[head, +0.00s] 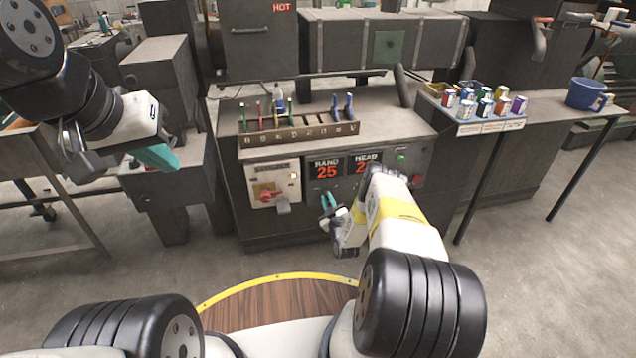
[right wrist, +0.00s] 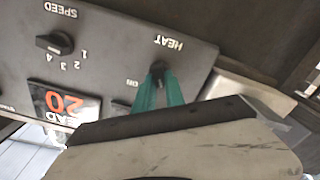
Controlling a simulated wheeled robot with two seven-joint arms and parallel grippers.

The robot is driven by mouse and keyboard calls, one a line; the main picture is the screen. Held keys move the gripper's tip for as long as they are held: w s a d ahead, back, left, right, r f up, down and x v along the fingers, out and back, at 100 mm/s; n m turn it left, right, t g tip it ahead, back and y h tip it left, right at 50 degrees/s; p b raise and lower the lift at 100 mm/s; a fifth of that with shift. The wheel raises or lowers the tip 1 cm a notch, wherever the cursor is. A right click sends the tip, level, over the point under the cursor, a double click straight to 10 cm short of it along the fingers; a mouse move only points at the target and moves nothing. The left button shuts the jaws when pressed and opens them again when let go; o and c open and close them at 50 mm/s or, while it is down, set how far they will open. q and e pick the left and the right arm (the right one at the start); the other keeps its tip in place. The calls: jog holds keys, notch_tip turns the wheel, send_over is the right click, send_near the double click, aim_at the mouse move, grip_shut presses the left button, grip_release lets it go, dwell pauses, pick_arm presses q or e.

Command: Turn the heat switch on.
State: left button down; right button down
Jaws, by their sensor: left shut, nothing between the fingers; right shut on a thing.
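The heat switch (right wrist: 158,67) is a small dark part under the upside-down HEAT label on the grey control panel (right wrist: 110,30) in the right wrist view. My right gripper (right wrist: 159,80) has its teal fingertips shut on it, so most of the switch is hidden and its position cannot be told. An ON label is just left of the fingers. In the head view my right gripper (head: 328,203) is at the lower front of the machine. My left gripper (head: 155,157) is shut and empty, raised at the left, away from the panel.
A SPEED dial (right wrist: 54,43) and a red HEAD display (right wrist: 65,102) are near the switch. A white box with a red switch (head: 266,183) is left of the displays. A tool rack (head: 297,132) stands on top; cans (head: 484,106) and a blue bucket (head: 584,93) are at right.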

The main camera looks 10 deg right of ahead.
jog(key=m, duration=0.3)
jog(key=shift+d+m, duration=0.1)
jog(key=shift+m, duration=0.3)
jog(key=shift+d+m, duration=0.15)
jog(key=shift+m, duration=2.6)
jog(key=shift+d+m, duration=0.1)
jog(key=shift+m, duration=2.65)
jog(key=shift+f, duration=0.1)
jog(key=c, duration=1.4)
grip_release()
